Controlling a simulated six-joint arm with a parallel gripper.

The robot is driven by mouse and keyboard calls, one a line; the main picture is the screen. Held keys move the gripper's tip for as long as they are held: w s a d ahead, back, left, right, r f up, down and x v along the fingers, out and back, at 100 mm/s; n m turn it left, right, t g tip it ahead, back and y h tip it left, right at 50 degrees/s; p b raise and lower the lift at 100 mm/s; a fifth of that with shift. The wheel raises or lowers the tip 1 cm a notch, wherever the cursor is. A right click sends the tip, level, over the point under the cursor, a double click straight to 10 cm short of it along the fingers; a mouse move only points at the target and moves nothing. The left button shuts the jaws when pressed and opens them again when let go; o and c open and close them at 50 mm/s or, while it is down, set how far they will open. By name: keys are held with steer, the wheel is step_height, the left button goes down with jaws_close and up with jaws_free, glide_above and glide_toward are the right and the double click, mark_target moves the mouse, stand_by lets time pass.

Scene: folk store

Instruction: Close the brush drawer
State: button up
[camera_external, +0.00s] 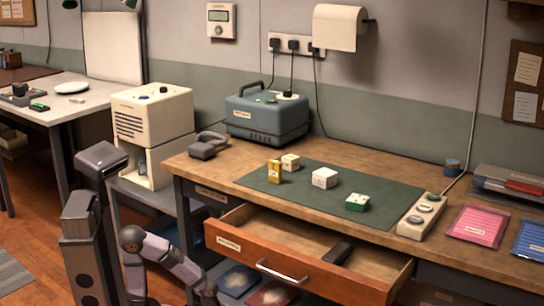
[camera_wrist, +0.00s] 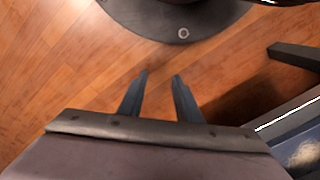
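The wooden drawer (camera_external: 255,262) under the workbench is pulled out, with a metal bar handle (camera_external: 283,272) and a small white label on its front. A dark object (camera_external: 337,251) lies inside it; I cannot tell whether it is a brush. My arm is low at the left of the drawer in the external view, and my gripper's fingers cannot be made out there. In the wrist view my gripper (camera_wrist: 160,78) has its two dark fingers apart, with nothing between them, above the wooden floor.
The workbench (camera_external: 225,165) carries a green mat (camera_external: 310,203) with several small blocks, a blue-grey case (camera_external: 266,115) and a switch strip (camera_external: 421,216). Packets lie on a shelf below the drawer. A white cabinet (camera_external: 150,112) stands left of the bench.

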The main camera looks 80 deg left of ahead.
steer(key=c, duration=0.5)
steer(key=shift+d+r, duration=0.15)
steer(key=shift+r, duration=0.1)
jaws_close()
steer(key=s+d+r+m+y+p, duration=0.3)
steer(key=s+d+r+m+p, duration=0.25)
steer(key=r+p, duration=0.65)
steer(key=s+d+r+m+y+p, duration=0.2)
steer(key=s+d+r+m+p, duration=0.35)
steer(key=p, duration=1.05)
steer(key=s+d+r+m+y+p, duration=0.3)
steer(key=s+r+m+p, duration=0.35)
steer(key=r+p, duration=0.7)
steer(key=w+d+r+m+t+y+p, duration=0.2)
steer(key=w+d+r+m+t, duration=0.1)
steer(key=r, duration=0.5)
steer(key=w+d+r+m+t+y+p, duration=0.2)
steer(key=w+d+r+m+t+p, duration=0.1)
steer(key=w+r+m+t, duration=0.3)
step_height(320, 180, up, 3)
steer(key=w+d+t, duration=0.1)
steer(key=t, duration=0.2)
steer(key=shift+w+t+y, duration=0.4)
